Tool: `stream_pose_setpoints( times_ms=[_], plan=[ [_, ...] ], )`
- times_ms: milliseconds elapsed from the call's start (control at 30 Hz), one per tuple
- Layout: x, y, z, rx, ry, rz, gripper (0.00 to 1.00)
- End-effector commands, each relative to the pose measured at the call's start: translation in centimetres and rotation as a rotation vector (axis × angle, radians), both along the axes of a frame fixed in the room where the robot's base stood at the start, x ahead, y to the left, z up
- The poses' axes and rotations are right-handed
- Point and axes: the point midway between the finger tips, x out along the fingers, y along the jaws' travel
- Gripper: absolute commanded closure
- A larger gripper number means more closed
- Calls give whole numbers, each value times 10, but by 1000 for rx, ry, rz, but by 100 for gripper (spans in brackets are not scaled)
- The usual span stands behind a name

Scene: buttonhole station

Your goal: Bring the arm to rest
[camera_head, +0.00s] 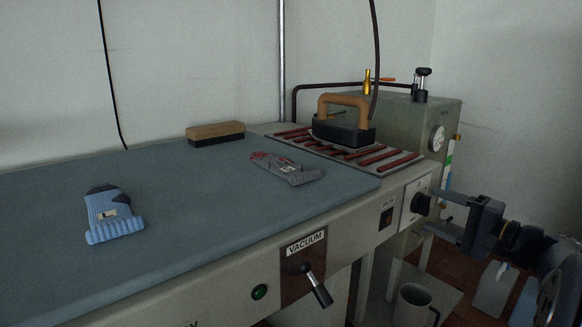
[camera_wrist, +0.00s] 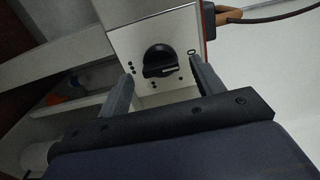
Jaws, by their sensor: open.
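My gripper (camera_head: 441,213) is at the right of the head view, in front of the control panel (camera_head: 409,219) on the end of the ironing station. In the wrist view my gripper (camera_wrist: 161,70) is open and empty, with its two fingers apart. The black rotary knob (camera_wrist: 158,61) of the panel shows between and beyond the fingertips. The knob also shows in the head view (camera_head: 420,204), close to the fingertips. I cannot tell whether a finger touches it.
An iron (camera_head: 343,130) stands on a rack of red bars. A blue knitted piece (camera_head: 112,214), a grey knitted piece (camera_head: 290,169) and a wooden-backed brush (camera_head: 215,134) lie on the blue board (camera_head: 190,260). The vacuum lever (camera_head: 318,286) juts from the front. A mug (camera_head: 412,304) stands below.

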Motion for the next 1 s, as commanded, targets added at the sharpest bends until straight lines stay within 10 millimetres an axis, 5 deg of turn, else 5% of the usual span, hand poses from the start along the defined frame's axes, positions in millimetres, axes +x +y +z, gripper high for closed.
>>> stream_pose_setpoints(
  times_ms=[200,700,1000],
  plan=[
    [19,15,-1,1,-1,1,37],
    [18,13,0,14,11,-1,37],
    [-11,-10,3,0,1,-6,37]
  ],
)
